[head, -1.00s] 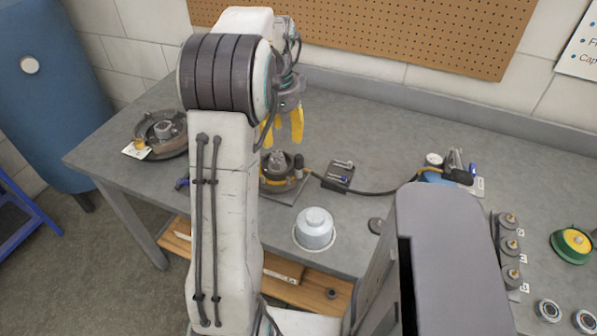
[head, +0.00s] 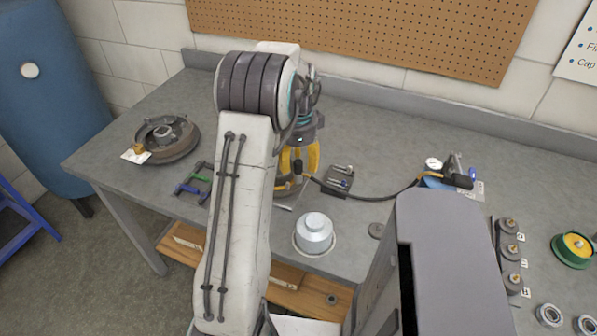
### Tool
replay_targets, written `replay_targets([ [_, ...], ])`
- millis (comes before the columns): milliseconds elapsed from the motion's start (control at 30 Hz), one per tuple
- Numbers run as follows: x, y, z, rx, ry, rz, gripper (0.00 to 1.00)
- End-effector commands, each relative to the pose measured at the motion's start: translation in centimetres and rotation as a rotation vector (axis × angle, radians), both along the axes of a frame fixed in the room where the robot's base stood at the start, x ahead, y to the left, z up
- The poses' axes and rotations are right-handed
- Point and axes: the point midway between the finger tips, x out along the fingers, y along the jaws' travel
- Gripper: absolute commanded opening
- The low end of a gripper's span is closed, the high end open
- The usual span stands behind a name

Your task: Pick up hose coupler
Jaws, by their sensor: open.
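A black hose (head: 375,196) runs left across the bench from the blue pump unit to a fixture under my arm. The hose coupler (head: 304,178) is the dark end of this hose, beside the fixture and just below my fingers. My gripper (head: 299,160) has yellow fingers, points down and is open over the fixture and the coupler. I cannot tell whether a finger touches the coupler. The fixture is mostly hidden behind my gripper and arm.
A blue pump unit (head: 432,181) with a gauge stands at the right. A small dark tray (head: 339,180) sits right of my gripper. A silver capped cylinder (head: 314,234) stands in front. A brake drum (head: 165,140) and green and blue clamps (head: 195,180) lie left.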

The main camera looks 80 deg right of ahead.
Motion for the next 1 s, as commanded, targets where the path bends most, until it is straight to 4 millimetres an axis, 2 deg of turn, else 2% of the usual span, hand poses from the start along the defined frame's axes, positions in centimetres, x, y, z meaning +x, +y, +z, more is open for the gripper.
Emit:
replay_targets([
  [367, -0.01, 0.02, -0.47, 0.0, 0.0, 0.0, 0.53],
  [900, -0.01, 0.01, -0.44, 0.0, 0.0, 0.0, 0.05],
  [1000, -0.01, 0.01, -0.45, 0.0, 0.0, 0.0, 0.0],
])
